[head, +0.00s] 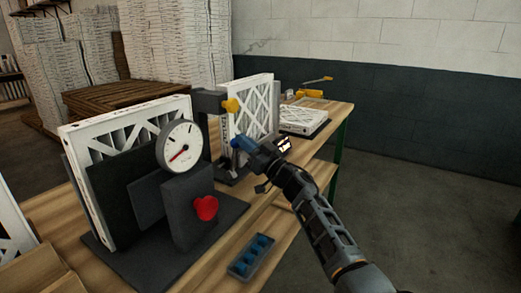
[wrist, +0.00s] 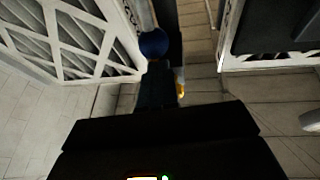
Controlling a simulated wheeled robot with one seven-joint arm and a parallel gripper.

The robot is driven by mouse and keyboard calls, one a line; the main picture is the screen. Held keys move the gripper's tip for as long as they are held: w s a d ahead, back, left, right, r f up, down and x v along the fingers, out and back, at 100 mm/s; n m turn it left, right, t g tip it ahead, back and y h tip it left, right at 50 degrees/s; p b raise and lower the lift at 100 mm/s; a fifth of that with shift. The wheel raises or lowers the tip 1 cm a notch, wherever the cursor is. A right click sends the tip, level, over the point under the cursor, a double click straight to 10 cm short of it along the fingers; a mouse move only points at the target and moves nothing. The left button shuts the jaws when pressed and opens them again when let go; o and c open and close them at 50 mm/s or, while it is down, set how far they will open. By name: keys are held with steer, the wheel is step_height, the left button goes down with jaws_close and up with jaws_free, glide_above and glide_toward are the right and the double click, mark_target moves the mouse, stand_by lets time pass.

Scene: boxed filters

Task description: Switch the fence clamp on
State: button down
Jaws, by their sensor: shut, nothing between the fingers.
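The blue knob is small in the head view, at the left end of my fingers. A white-framed filter (head: 253,107) stands upright behind the bracket, and its lattice (wrist: 75,38) fills the wrist view's upper left. No label identifies the fence clamp.
A dark stand with a dial gauge (head: 180,146) and a red knob (head: 205,208) holds another filter at the left. A tray of blue pieces (head: 253,256) lies near the front edge. A flat filter (head: 303,120) lies farther back. Floor at right is clear.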

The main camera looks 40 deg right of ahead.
steer(key=shift+a+p+x, duration=0.2)
steer(key=shift+p+x, duration=0.1)
steer(key=shift+x, duration=1.1)
